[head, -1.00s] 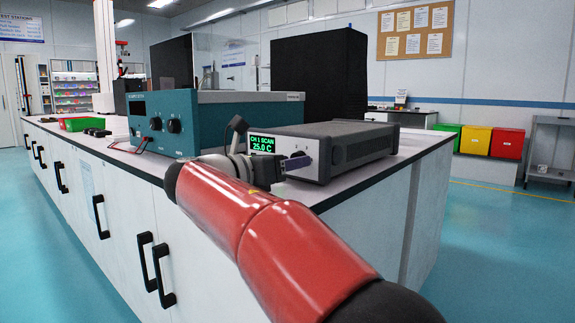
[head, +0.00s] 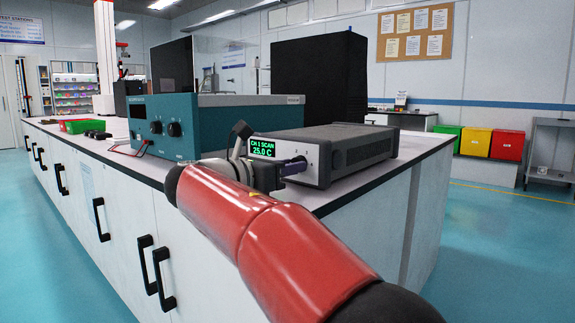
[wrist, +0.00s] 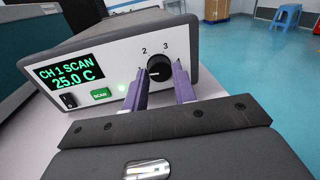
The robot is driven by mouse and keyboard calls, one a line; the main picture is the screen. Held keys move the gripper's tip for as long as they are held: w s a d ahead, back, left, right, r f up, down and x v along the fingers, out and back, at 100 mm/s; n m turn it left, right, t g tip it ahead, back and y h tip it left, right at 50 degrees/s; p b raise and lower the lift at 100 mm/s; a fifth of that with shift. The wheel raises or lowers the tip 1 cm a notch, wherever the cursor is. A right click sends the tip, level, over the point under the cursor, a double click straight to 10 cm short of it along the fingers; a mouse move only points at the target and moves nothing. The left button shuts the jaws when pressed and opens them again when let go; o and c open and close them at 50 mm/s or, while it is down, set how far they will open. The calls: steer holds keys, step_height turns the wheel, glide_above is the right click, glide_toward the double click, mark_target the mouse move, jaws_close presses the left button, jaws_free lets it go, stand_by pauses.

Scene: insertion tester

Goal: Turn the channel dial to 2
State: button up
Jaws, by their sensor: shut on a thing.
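The grey tester (head: 345,145) stands on the bench. Its display (wrist: 72,70) reads CH 1 SCAN, 25.0 C. The black round channel dial (wrist: 159,68) is on its front panel, with numbers 2 and 3 printed above it; it also shows in the head view (head: 298,162). A pale mark shows on the dial's lower left. My gripper (wrist: 160,76) is shut on the dial, with one purple finger at its left side and one at its right. The fingers hide the panel beside the dial.
A green SCAN button (wrist: 101,94) and a black switch (wrist: 68,101) lie left of the dial. A teal instrument (head: 215,120) stands left of the tester. The bench's front edge runs under my red arm.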

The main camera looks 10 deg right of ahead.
steer(key=m+p, duration=0.1)
steer(key=m, duration=0.4)
steer(key=shift+r+y, duration=0.1)
steer(key=shift+y, duration=0.3)
steer(key=m, duration=0.4)
steer(key=shift+m+y, duration=0.3)
steer(key=shift+t, duration=0.3)
steer(key=o, duration=1)
steer(key=shift+r, duration=0.1)
steer(key=v, duration=0.8)
steer(key=shift+p, duration=0.35)
